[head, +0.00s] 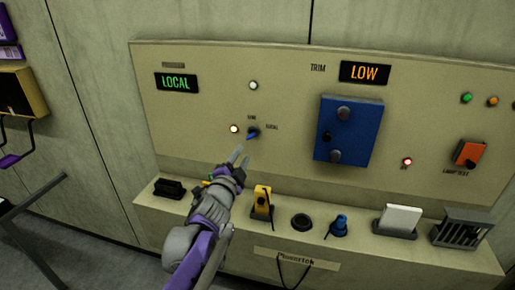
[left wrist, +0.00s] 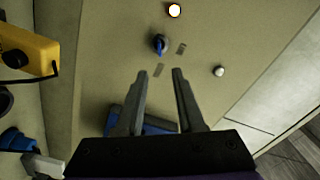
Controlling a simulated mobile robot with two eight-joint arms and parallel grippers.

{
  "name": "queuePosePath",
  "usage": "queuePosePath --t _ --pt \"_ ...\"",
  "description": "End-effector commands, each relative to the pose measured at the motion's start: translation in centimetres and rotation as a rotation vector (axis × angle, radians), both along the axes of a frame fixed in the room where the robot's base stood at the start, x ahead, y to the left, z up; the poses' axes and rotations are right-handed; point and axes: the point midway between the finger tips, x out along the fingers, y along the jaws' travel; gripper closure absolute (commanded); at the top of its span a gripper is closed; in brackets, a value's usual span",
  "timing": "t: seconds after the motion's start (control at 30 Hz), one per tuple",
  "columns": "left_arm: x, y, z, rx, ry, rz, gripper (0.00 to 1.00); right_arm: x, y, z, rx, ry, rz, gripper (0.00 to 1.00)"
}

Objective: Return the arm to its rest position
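My left arm comes up from the bottom of the head view, purple and grey. Its gripper (head: 240,156) is in front of the beige panel (head: 210,110), just below a small blue selector knob (head: 253,133). In the left wrist view, the two fingers of the gripper (left wrist: 160,73) stand apart with nothing between them. The knob (left wrist: 160,44) is beyond the fingertips; a gap seems to separate them. The display above the knob reads LOCAL (head: 176,83). My right gripper is in neither view.
A ledge under the panel holds a yellow device (head: 263,201), a blue plug-like item (head: 339,225), a white block (head: 402,218) and a dark slotted holder (head: 462,228). A blue box (head: 347,131) juts from the panel. A shelf (head: 22,92) hangs at far left.

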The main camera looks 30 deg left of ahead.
Motion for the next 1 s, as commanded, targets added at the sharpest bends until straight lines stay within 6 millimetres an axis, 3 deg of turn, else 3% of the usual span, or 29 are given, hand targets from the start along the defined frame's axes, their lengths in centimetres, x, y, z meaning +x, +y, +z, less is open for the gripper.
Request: queuePosePath --t 0.23,0.37,0.47,0.6,0.7,0.83,1.0 --pt "-0.4 -0.2 -0.4 -0.025 0.011 0.01 0.62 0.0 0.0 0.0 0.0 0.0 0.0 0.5" --pt "-2.8 -1.7 -2.9 -0.182 0.083 0.069 0.62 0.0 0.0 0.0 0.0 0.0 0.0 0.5" --pt "-6.8 -4.2 -7.3 -0.401 0.207 0.146 0.62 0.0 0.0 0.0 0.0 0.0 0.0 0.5" --pt "-13.6 -8.7 -14.4 -0.694 0.427 0.245 0.62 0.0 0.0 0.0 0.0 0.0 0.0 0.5" --pt "-18.3 -11.9 -18.4 -0.845 0.579 0.299 0.62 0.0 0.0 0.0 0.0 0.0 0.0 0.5" --pt "-23.1 -15.1 -21.9 -0.972 0.739 0.347 0.62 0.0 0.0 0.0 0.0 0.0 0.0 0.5" --pt "-26.4 -17.2 -23.8 -1.043 0.849 0.378 0.62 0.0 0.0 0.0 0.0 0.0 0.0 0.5"
